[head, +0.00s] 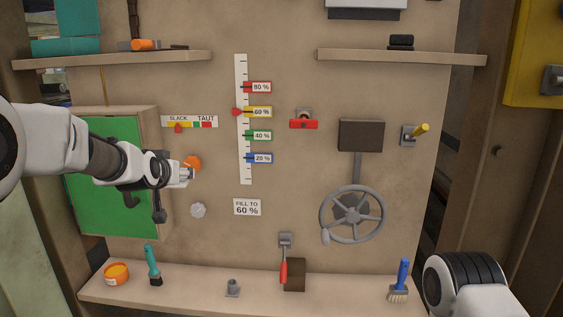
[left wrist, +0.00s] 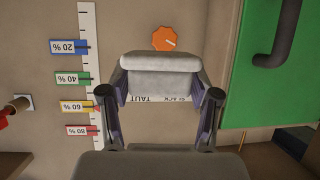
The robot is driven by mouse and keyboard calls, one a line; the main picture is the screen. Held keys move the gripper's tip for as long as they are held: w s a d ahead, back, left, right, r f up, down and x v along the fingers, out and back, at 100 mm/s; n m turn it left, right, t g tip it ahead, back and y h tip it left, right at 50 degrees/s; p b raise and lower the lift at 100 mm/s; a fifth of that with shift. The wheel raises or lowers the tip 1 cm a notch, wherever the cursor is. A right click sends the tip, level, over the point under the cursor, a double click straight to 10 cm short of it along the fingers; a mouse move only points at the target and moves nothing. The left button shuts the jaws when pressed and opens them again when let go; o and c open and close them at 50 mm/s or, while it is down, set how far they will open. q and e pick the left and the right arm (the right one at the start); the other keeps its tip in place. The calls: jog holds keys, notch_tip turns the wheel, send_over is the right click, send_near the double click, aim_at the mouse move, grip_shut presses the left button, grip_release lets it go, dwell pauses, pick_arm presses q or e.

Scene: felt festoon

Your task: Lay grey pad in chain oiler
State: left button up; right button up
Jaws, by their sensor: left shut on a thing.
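My left gripper (head: 186,174) comes in from the left in front of the upright panel. It is shut on the grey pad, a pale block that shows between its two fingers in the left wrist view (left wrist: 160,78). The pad is held clear of the lower shelf; I cannot tell its gap to the panel. An orange octagonal knob (head: 192,163) appears close behind the gripper, and beyond the pad in the left wrist view (left wrist: 164,39). No part is clearly recognisable as the chain oiler. My right gripper is not in view; only part of that arm shows.
A green-faced box (head: 85,190) stands left. The lower shelf (head: 195,293) carries an orange tin (head: 117,274), brushes and a small grey fitting (head: 233,288).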

pick_arm(q)
jog(key=s+d+f, duration=0.2)
jog(key=s+f, duration=0.1)
jog(key=f, duration=0.6)
jog(key=s+d+f, duration=0.1)
jog(key=s+f, duration=0.2)
jog(key=f, duration=0.7)
jog(key=s+d+f, duration=0.3)
jog(key=s+f, duration=0.8)
jog(key=shift+s+f, duration=0.35)
jog(key=shift+s, duration=0.05)
jog(key=shift+f, duration=0.1)
